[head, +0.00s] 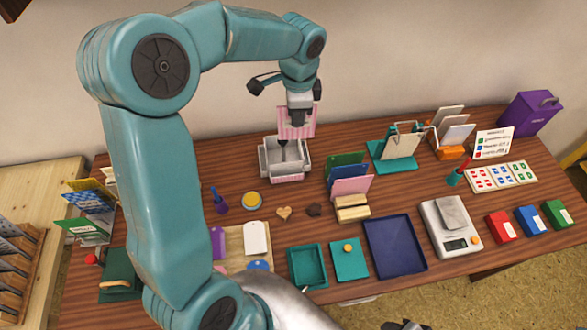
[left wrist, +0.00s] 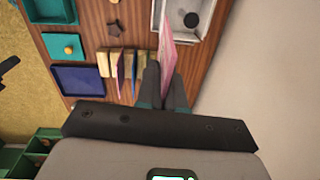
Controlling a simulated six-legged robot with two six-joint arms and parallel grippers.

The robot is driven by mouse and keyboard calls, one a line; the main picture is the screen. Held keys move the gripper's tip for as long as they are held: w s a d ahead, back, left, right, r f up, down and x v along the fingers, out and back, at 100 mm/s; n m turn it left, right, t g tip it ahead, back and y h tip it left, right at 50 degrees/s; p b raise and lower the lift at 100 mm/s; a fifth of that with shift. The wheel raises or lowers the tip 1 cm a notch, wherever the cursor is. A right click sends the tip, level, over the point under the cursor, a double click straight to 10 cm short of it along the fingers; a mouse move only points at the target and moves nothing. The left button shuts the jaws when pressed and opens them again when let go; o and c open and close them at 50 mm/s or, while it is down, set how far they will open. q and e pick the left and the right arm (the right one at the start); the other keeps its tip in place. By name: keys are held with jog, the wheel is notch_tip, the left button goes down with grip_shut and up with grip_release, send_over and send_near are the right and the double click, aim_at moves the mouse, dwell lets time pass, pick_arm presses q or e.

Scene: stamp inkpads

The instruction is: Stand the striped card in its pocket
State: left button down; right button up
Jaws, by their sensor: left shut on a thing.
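The pink-and-white striped card (head: 297,122) is upright in my left gripper (head: 299,112), above the back of the table. My left gripper is shut on it. In the left wrist view the card (left wrist: 167,45) shows nearly edge-on between the dark fingers (left wrist: 165,85). Below it in the head view is a grey divided tray (head: 270,172). To the right and nearer stands a wooden slotted block (head: 352,210) with green, blue and pink cards. I cannot tell which slot is the card's pocket. A dark part at the bottom edge may be my right gripper (head: 403,326).
A teal holder (head: 378,160) and an orange holder (head: 452,152) with cards stand at the back right. A scale (head: 455,243), a navy tray (head: 398,245) and colored inkpads (head: 501,226) fill the front right. My left arm hides part of the table's left side.

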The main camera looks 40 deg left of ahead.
aim_at(283, 151)
pick_arm(q)
jog(key=a, duration=0.1)
jog(key=s+a+r, duration=0.1)
jog(key=shift+s+a+n+g+h, duration=0.25)
jog(key=shift+a+n+g+h, duration=0.05)
jog(key=shift+n+h, duration=0.1)
notch_tip(283, 151, down, 19)
jog(key=shift+s+f+p, duration=0.15)
jog(key=shift+f+p, duration=0.05)
jog(key=shift+p, duration=1)
jog(key=shift+w+f, duration=0.2)
jog(key=shift+f, duration=0.15)
jog(key=c, duration=1.3)
grip_release()
jog(key=shift+s, duration=0.1)
jog(key=shift+o, duration=0.2)
